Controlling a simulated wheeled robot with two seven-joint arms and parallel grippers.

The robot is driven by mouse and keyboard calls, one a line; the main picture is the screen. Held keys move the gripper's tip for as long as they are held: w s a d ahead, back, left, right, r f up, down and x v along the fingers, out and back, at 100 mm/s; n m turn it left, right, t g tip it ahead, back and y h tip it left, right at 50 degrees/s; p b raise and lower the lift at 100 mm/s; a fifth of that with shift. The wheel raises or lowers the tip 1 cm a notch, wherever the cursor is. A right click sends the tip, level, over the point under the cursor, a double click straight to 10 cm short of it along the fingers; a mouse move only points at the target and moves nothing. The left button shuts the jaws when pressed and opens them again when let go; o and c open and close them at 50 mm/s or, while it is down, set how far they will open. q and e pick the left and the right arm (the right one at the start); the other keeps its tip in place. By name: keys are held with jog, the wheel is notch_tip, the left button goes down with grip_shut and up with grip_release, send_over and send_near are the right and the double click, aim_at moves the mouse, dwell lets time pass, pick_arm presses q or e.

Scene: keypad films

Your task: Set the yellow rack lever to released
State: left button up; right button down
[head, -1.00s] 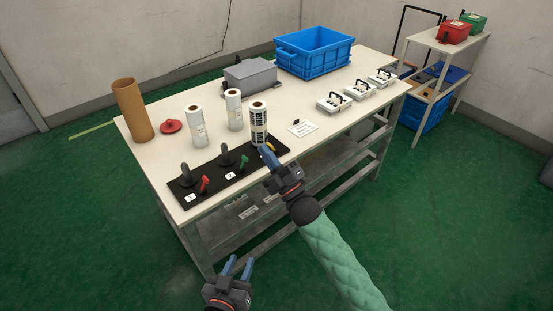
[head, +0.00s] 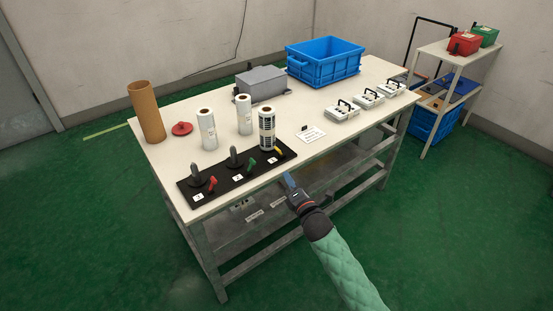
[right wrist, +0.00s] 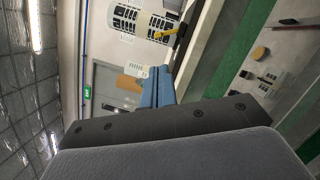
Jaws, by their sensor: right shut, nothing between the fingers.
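The yellow lever (head: 280,150) is at the right end of the black rack strip (head: 226,183), just in front of a black-and-white printed film roll (head: 267,129). Its exact tilt is too small to tell. A red lever (head: 212,184) and a green lever (head: 251,165) stand on the same strip. My right gripper (head: 289,181) is shut and empty, in front of the table edge, a little below and apart from the yellow lever. The right wrist view shows the closed blue fingers (right wrist: 156,88) with the yellow lever (right wrist: 166,34) beyond them. My left gripper is out of view.
Two white film rolls (head: 207,130) (head: 244,115), a cardboard tube (head: 147,112) and a red disc (head: 182,128) stand behind the strip. A paper card (head: 311,135) lies to the right. A blue crate (head: 325,70) is at the back. Floor in front of the table is clear.

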aim_at(276, 165)
dwell(0.3)
